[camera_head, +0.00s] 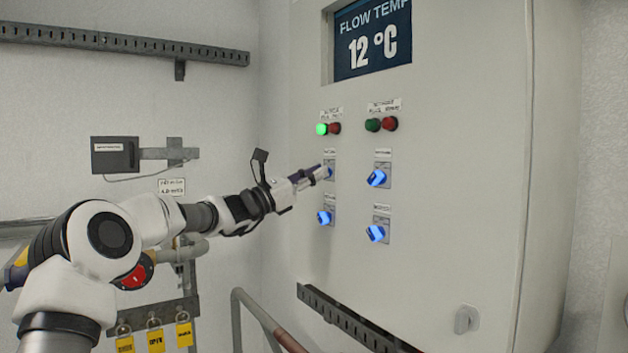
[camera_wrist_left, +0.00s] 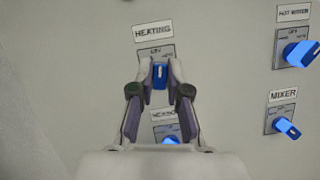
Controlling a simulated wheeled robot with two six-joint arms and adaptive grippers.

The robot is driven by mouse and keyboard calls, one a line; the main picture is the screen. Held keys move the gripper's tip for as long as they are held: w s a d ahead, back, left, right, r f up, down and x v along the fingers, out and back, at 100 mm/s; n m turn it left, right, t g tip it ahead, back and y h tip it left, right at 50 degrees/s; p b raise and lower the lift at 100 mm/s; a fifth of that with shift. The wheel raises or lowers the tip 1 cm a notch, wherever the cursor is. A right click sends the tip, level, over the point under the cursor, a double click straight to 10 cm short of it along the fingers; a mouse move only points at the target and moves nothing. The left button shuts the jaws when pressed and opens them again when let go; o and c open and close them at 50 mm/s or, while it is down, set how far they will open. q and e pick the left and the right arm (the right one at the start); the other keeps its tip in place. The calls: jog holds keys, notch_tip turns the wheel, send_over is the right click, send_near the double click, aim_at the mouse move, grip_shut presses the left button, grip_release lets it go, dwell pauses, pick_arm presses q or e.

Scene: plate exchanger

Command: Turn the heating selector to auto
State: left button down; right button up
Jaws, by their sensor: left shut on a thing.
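The heating selector (camera_wrist_left: 160,75) is a blue knob on a grey plate under a "HEATING" label (camera_wrist_left: 153,31) in the left wrist view. My left gripper (camera_wrist_left: 160,76) is shut on this knob, one finger on each side. The knob looks upright there, and the small print on its plate is mostly unreadable. In the head view my left gripper (camera_head: 322,173) reaches the upper left selector of the panel (camera_head: 329,172) and covers part of it. My right gripper is not in view.
Other blue selectors sit close by: one below (camera_head: 325,217), one to the right (camera_head: 377,178) and one at lower right (camera_head: 376,233). The cabinet display (camera_head: 373,41) reads "FLOW TEMP 12 °C". A green lamp (camera_head: 321,129) is lit. A slotted rail (camera_head: 345,318) runs below the selectors.

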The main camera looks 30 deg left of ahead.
pick_arm(q)
jog(key=shift+r+m+g+h, duration=0.1)
jog(key=shift+m+g+h, duration=0.5)
jog(key=shift+m, duration=0.95)
jog(key=shift+r+m+g+h, duration=0.1)
jog(key=shift+m+g+h, duration=0.45)
jog(key=shift+m, duration=1.05)
jog(key=shift+m+g+h, duration=0.45)
jog(key=shift+m+g, duration=0.2)
jog(key=shift+m, duration=0.9)
jog(key=c, duration=1.3)
grip_release()
jog(key=shift+c, duration=0.2)
jog(key=shift+o, duration=1)
jog(key=shift+w+f, duration=0.15)
jog(key=v, duration=1.2)
